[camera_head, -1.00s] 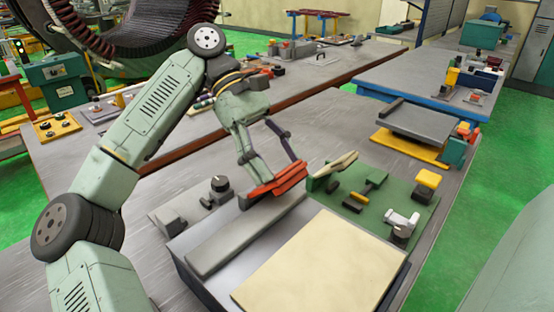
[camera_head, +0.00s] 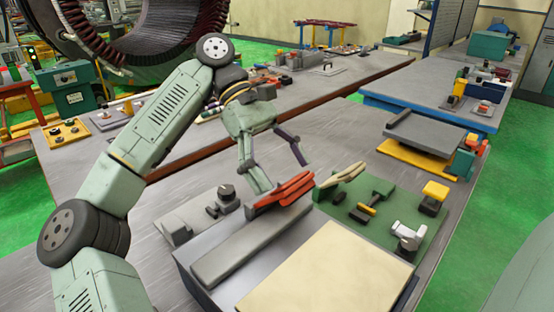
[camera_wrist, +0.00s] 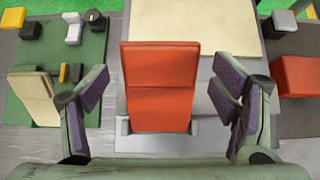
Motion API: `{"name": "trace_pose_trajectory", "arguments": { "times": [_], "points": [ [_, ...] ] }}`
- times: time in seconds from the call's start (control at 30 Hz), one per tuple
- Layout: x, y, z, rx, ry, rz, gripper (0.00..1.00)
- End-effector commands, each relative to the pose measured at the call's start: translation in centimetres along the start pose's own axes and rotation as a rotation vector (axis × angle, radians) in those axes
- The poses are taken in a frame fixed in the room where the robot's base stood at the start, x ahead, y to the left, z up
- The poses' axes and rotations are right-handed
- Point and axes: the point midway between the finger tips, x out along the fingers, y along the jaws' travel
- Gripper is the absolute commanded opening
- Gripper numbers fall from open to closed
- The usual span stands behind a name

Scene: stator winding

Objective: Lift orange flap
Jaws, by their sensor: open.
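The orange flap (camera_head: 285,190) stands tilted up at the far end of a grey bar on a low grey block. In the wrist view the orange flap (camera_wrist: 160,90) fills the middle, with a crease across it and small grey brackets at its lower corners. My gripper (camera_head: 281,178) is over the flap from behind. Its fingers are apart, and in the wrist view my gripper (camera_wrist: 163,88) has one purple-padded finger on each side of the flap, with visible gaps. In the head view the near finger overlaps the flap; contact cannot be told.
A cream panel (camera_head: 330,272) lies on the grey block in front. A black knob unit (camera_head: 226,194) is to the left.

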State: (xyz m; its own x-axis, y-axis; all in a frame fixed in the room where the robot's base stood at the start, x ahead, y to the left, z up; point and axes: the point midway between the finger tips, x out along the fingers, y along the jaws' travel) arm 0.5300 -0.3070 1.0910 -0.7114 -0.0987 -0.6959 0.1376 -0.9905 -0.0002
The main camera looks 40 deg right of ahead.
Motion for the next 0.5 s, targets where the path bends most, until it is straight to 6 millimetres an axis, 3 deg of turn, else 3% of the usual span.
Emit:
{"name": "trace_pose_trajectory", "arguments": {
  "times": [0.5],
  "points": [
    [-5.2,0.0,0.0,-0.007,0.005,-0.004,0.80]
  ]
}}
